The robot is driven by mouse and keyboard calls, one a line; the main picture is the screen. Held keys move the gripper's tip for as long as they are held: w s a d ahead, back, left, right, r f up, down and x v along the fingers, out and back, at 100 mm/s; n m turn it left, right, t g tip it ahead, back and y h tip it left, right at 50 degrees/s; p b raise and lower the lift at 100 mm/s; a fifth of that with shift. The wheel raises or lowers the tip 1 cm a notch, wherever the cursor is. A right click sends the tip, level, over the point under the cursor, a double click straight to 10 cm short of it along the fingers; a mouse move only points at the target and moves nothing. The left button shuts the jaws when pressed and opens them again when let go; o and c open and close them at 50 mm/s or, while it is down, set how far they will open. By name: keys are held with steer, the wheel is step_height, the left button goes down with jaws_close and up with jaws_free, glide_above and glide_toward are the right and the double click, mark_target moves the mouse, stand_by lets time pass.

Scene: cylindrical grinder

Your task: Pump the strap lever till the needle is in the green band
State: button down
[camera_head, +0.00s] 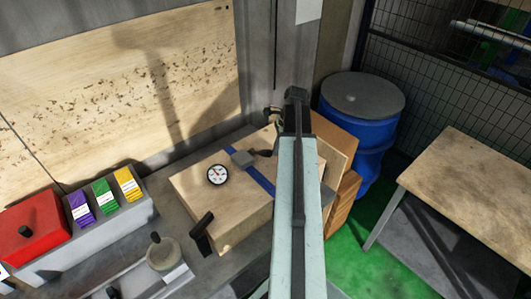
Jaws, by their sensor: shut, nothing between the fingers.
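A wooden crate (190,190) stands on the bench with a blue strap (259,181) across its top. A grey buckle block (243,158) sits on the strap. A round white gauge (217,175) lies left of the strap; its needle and any green band are too small to read. A black handle (203,222) sticks up at the crate's near left corner; I cannot tell if it is the strap lever. My gripper (264,153) is partly hidden behind my arm, just right of the buckle. It looks shut and empty; I cannot tell whether it touches anything.
A red box (32,232) and a grey holder with purple, green and yellow packs (104,195) stand at left. A round grey knob piece (163,254) is in front. A blue drum (360,150) and a wooden table (475,190) stand at right, with green floor between.

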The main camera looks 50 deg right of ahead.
steer(key=p+v, duration=0.6)
steer(key=v, duration=0.1)
steer(key=shift+r+p, duration=0.2)
steer(key=shift+p, duration=0.1)
stand_by(0.5)
steer(key=w+a+n+g+h, duration=0.1)
steer(key=w+a+n, duration=0.5)
steer(key=a, duration=0.6)
steer(key=w+a+n, duration=0.5)
steer(key=a+n, duration=0.1)
steer(key=a, duration=0.5)
steer(key=a+n+h, duration=0.1)
steer(key=a+n, duration=1.1)
steer(key=a, duration=1)
step_height(320, 180, down, 16)
steer(key=s+a+n+b, duration=0.1)
steer(key=b, duration=1.4)
steer(key=shift+s+g, duration=0.2)
steer(key=shift+g, duration=0.1)
